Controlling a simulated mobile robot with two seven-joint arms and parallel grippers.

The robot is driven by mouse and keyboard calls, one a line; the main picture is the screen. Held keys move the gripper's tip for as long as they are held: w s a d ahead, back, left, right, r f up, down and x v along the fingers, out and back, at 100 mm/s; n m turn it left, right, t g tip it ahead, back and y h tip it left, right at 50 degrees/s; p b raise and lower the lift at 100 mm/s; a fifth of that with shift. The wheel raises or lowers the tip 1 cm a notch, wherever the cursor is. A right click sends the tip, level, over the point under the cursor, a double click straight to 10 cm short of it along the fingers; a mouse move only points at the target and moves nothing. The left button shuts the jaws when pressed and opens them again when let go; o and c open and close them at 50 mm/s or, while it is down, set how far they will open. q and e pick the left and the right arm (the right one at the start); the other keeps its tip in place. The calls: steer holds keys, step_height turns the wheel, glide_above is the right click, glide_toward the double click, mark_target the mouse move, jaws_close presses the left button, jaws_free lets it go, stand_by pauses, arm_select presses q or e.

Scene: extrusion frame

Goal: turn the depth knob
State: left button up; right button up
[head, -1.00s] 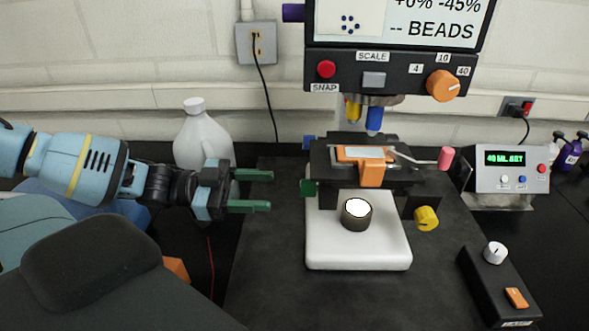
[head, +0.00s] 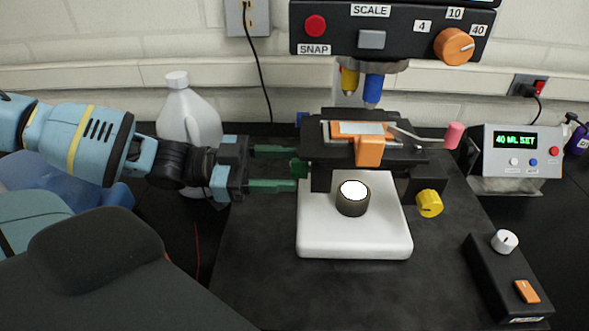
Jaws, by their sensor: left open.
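No knob in the head view carries a readable "depth" label. A yellow knob (head: 430,203) is on the stage's right side, and an orange knob (head: 454,46) is on the panel above. My right gripper is not in view.
A white base (head: 355,240) with a round lamp (head: 353,198) stands under the stage. A white jug (head: 188,115) is behind my left gripper. A display box (head: 518,150) and a black control box (head: 505,280) are at right. Dark bench in front is clear.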

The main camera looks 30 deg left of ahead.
arm_select(q)
steer(key=shift+x, duration=0.8)
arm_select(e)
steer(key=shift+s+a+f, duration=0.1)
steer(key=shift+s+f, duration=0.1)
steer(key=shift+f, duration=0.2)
arm_select(q)
steer(key=shift+s+r, duration=0.1)
steer(key=shift+c, duration=0.4)
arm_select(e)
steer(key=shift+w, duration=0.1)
arm_select(q)
steer(key=c, duration=0.9)
